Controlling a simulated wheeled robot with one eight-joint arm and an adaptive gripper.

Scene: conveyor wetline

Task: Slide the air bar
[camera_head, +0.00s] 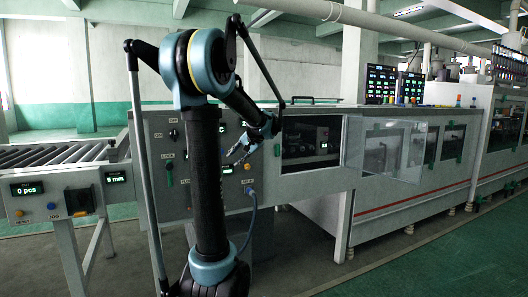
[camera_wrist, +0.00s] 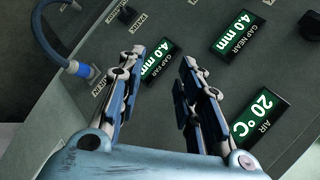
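My gripper (camera_head: 241,153) is in front of the grey control panel (camera_head: 171,190), near its right side. In the wrist view my gripper (camera_wrist: 160,58) is open, with two separate fingers and nothing between them. Its fingers point at the panel face and partly cover the far-gap display (camera_wrist: 160,62). The near-gap display (camera_wrist: 233,36) also reads 4.0 mm, and the air display (camera_wrist: 259,114) reads 20 °C. I cannot pick out the air bar for certain in either view. My arm hides part of the panel in the head view.
A blue plug with a cable (camera_wrist: 78,68) sits in the panel, left of the fingers. A roller conveyor (camera_head: 60,156) stands at the left. A clear panel (camera_head: 392,152) juts from the long white machine (camera_head: 400,190) at the right. The green floor (camera_head: 470,245) in front is open.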

